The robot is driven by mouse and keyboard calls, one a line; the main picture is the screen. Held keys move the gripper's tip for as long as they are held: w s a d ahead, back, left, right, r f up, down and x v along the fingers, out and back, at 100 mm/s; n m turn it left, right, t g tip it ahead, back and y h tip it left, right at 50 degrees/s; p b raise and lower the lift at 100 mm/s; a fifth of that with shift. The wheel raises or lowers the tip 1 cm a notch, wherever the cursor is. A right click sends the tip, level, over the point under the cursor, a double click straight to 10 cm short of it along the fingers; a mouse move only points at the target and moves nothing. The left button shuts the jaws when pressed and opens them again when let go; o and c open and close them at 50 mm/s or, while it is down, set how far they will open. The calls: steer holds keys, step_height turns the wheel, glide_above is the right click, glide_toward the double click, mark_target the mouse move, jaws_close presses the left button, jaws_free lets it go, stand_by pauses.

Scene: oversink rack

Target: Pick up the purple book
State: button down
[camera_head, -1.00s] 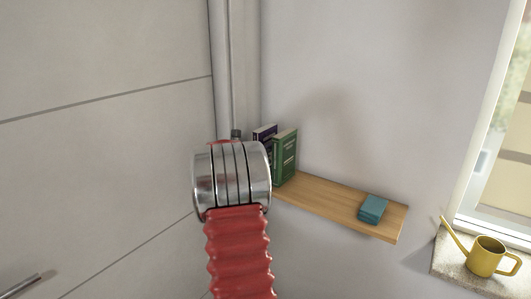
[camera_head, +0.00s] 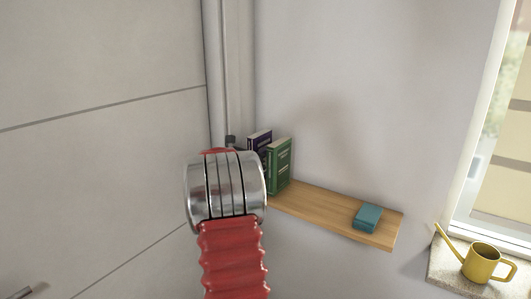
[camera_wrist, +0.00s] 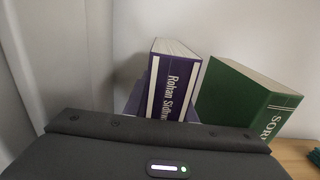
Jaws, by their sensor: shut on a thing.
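The purple book (camera_wrist: 174,85) stands upright in the wrist view, its spine with white lettering facing me. In the head view my arm's wrist hides the fingers. The green book (camera_wrist: 240,100) stands to the right of the purple one, leaning in the wrist view, with a gap between their tops.
The wooden shelf (camera_head: 325,213) carries the books at its left end and a small teal box (camera_head: 367,217) near its right end. The shelf's middle is clear. A yellow watering can (camera_head: 483,262) stands on the window sill at right. A wall and pipe are close on the left.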

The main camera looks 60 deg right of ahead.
step_height(320, 180, up, 17)
steer(key=shift+f, duration=0.1)
stand_by(0.8)
